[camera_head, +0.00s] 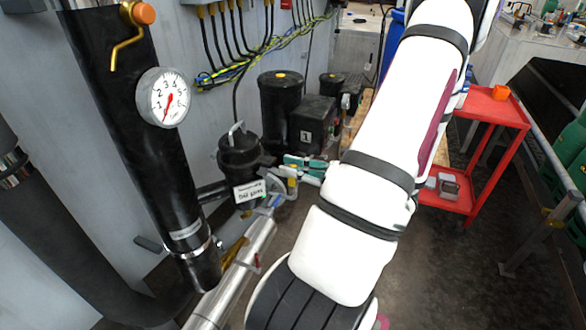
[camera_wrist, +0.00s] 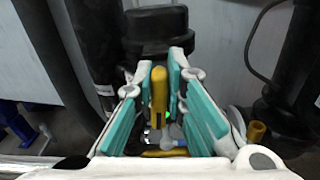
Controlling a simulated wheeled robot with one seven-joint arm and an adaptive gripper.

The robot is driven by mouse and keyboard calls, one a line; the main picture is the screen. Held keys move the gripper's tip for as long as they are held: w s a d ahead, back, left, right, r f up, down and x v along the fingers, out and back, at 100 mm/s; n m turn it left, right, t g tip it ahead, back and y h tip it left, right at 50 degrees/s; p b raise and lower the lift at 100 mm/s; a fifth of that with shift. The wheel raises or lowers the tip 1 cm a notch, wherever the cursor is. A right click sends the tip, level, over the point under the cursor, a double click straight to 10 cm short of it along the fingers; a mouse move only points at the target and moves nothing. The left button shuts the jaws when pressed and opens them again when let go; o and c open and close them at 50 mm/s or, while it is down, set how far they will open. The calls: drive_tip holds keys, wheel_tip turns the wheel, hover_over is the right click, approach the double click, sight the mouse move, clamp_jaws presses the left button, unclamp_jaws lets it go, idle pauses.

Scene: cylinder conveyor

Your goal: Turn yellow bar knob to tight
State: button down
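The yellow bar knob (camera_wrist: 158,95) stands upright in the middle of the wrist view, between the two teal fingers of my gripper (camera_wrist: 161,75). Narrow gaps show beside the bar, so the fingers look open around it rather than clamped. Whether one finger touches it I cannot tell. In the head view my gripper (camera_head: 305,166) is beside the black canister (camera_head: 240,155), with its teal fingers apart. A small yellow part (camera_head: 292,184) shows just below the fingers there, partly hidden by the gripper.
A black pipe (camera_head: 140,130) with a white dial gauge (camera_head: 165,97) and a yellow lever (camera_head: 127,45) stands at left. A silver pipe (camera_head: 235,275) runs below the canister. Black tanks (camera_head: 280,105) stand behind. A red cart (camera_head: 490,108) is at right, with bare floor before it.

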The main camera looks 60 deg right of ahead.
sight(293, 180)
drive_tip(key=shift+p, duration=0.3)
drive_tip(key=m+p, duration=0.2)
drive_tip(key=m, duration=0.1)
drive_tip(key=shift+d+p, duration=0.15)
drive_tip(key=shift+p, duration=0.15)
drive_tip(key=shift+f+m+p, duration=0.6)
drive_tip(key=shift+m+p, duration=1.05)
drive_tip(key=shift+m, duration=3.5)
drive_tip(key=shift+f+m+p, duration=0.55)
drive_tip(key=shift+m+p, duration=1.05)
drive_tip(key=shift+m, duration=3.6)
drive_tip(key=shift+f+m+p, duration=0.6)
drive_tip(key=shift+m+p, duration=1.05)
drive_tip(key=shift+m, duration=3.5)
drive_tip(key=c, duration=1.6)
unclamp_jaws()
drive_tip(key=shift+c, duration=0.2)
